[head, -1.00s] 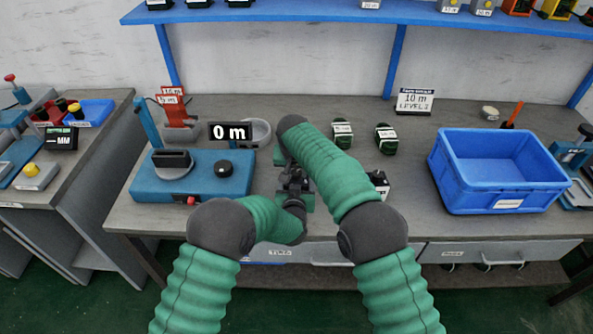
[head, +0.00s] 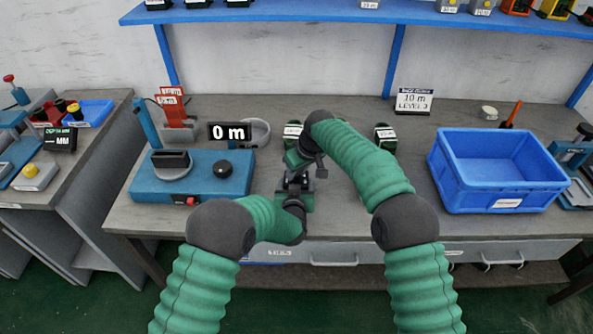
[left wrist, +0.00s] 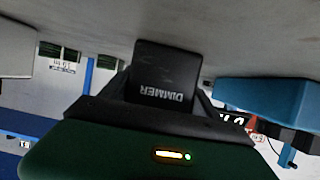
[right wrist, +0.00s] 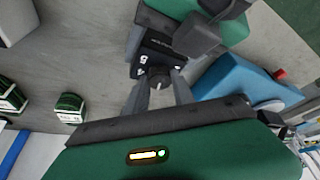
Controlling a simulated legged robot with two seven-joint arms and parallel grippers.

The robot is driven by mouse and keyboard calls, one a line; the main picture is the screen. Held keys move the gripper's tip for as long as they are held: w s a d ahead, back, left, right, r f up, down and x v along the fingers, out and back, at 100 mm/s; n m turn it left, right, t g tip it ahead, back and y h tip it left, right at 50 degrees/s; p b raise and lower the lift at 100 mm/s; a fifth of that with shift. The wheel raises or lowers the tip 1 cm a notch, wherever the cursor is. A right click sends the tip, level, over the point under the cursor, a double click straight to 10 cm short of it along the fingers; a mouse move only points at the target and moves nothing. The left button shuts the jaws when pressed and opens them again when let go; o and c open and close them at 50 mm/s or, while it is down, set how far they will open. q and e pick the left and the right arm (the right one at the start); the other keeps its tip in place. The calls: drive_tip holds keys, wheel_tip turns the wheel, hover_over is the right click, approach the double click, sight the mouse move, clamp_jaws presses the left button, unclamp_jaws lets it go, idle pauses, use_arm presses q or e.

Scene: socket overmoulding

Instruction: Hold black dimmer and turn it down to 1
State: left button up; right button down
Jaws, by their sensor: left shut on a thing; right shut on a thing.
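The black dimmer (left wrist: 160,80), lettered DIMMER, is in my left gripper (left wrist: 165,105), which is shut on its body. In the right wrist view the dimmer (right wrist: 152,54) shows white digits and a small dark knob (right wrist: 159,76). My right gripper (right wrist: 158,90) is shut on this knob, with a finger on either side. In the head view my left gripper (head: 294,188) and right gripper (head: 300,168) meet above the front of the table, and the dimmer is mostly hidden between them. I cannot tell the knob's exact setting.
A blue machine (head: 220,182) with a black dial and a "0 m" display (head: 230,132) stands left of the grippers. An empty blue crate (head: 500,172) is at the right. A sign (head: 414,101) reads 10 m and appears to read LEVEL 3. Green-black blocks (head: 386,136) stand behind my arms.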

drive_tip(key=n, duration=0.1)
drive_tip(key=n+y, duration=0.1)
drive_tip(key=n, duration=0.1)
drive_tip(key=n+g, duration=0.1)
drive_tip(key=n, duration=0.1)
drive_tip(key=shift+w+d, duration=0.2)
drive_tip(key=shift+w, duration=0.05)
drive_tip(key=shift+n+g, duration=0.3)
drive_tip(key=shift+d, duration=0.15)
drive_tip(key=c, duration=1.2)
unclamp_jaws()
drive_tip(key=shift+c, duration=0.2)
drive_tip(key=shift+o, duration=0.9)
drive_tip(key=shift+y, duration=0.3)
drive_tip(key=v, duration=0.7)
drive_tip(key=shift+r, duration=0.25)
